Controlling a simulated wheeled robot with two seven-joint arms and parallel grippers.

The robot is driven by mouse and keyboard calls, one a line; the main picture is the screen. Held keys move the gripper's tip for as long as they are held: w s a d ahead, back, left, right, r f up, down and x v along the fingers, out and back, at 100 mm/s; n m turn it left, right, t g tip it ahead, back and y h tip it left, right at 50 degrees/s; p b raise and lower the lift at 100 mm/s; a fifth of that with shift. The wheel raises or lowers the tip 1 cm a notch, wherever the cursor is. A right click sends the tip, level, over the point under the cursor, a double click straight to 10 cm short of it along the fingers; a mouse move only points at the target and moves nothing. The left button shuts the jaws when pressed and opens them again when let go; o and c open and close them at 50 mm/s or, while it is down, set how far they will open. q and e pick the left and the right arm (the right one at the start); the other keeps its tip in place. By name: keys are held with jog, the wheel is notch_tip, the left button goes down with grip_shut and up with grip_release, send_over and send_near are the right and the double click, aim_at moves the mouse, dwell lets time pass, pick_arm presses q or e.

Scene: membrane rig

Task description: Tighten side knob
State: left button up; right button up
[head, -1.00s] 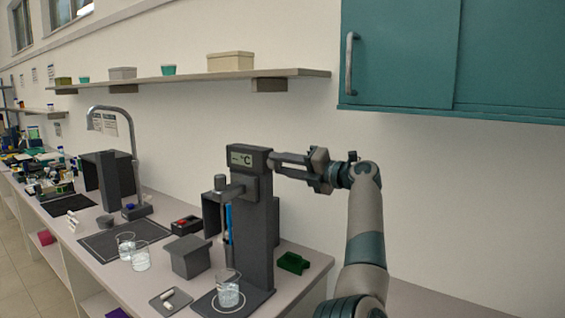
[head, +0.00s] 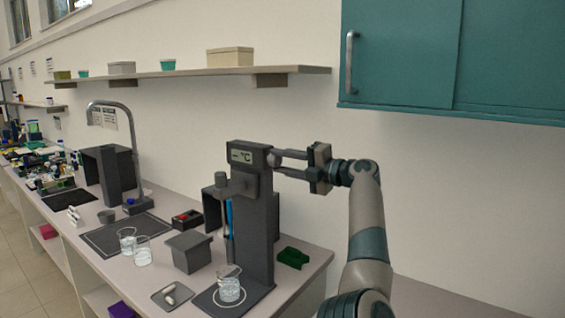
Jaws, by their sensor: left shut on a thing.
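The dark grey rig (head: 258,225) stands upright on the bench, with a small display reading °C (head: 241,156) near its top. The side knob (head: 271,160) is a small grey piece on the right side of the rig's head. My left gripper (head: 277,163) reaches it from the right, fingers level and pointing left, and is shut on the knob. The fingertips hide part of the knob. A beaker of clear liquid (head: 229,291) stands on the rig's base beneath a thin vertical rod. My right gripper is not in view.
A green block (head: 293,257) lies right of the rig. A grey box (head: 189,252), a tray with white pieces (head: 171,295) and two beakers (head: 142,252) are to the left. A teal cabinet (head: 400,55) and a shelf (head: 190,77) hang above.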

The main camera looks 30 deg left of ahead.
pick_arm(q)
jog(key=o, duration=1)
jog(key=shift+r, duration=0.1)
jog(key=shift+o, duration=0.2)
jog(key=shift+w, duration=0.1)
jog(key=shift+d, duration=0.1)
jog(key=shift+d+f+b, duration=0.2)
jog(key=shift+d+b, duration=0.1)
jog(key=shift+d, duration=0.15)
jog(key=s+d+b, duration=0.1)
jog(key=d+b, duration=0.4)
jog(key=d, duration=1.1)
jog(key=shift+s+d+b, duration=0.15)
jog(key=shift+s+b, duration=0.05)
jog(key=shift+b, duration=0.2)
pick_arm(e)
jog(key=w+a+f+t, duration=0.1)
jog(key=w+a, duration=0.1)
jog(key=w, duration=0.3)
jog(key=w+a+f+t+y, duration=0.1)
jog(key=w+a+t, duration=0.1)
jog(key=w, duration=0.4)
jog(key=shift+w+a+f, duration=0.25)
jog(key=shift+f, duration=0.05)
pick_arm(q)
jog(key=shift+r, duration=0.15)
